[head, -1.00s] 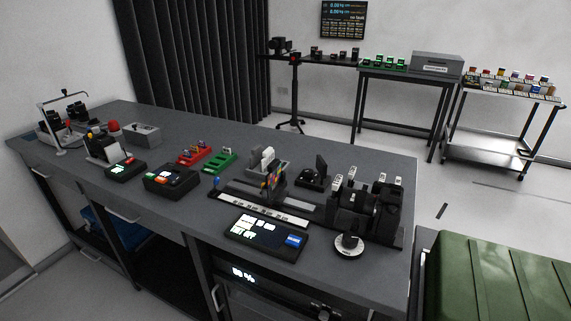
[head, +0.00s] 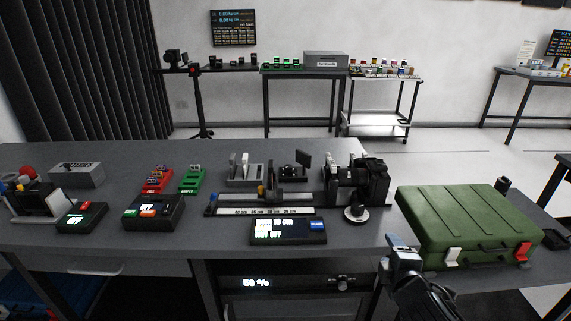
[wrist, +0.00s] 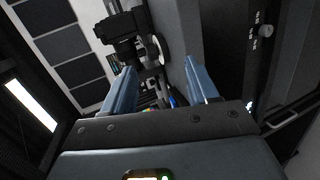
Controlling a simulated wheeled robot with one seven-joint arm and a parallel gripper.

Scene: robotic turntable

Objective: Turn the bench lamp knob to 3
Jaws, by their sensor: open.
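A small round knob (head: 342,284) sits on the dark front panel below the bench top, right of a lit display (head: 257,283) that seems to read 50 %. No label for the bench lamp is readable, so I cannot tell whether this is its knob. A round knob also shows at upper right in the wrist view (wrist: 266,31). My gripper (head: 405,248) is in front of the bench's right end, right of the knob and apart from it. In the wrist view its two blue fingers (wrist: 163,85) are spread, with nothing visibly held.
The grey bench (head: 110,245) carries several devices, including a lit control box (head: 288,231) and a black machine (head: 357,185) near its right end. A green case (head: 465,218) stands right of the bench, close to my gripper. Floor behind the bench is partly open.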

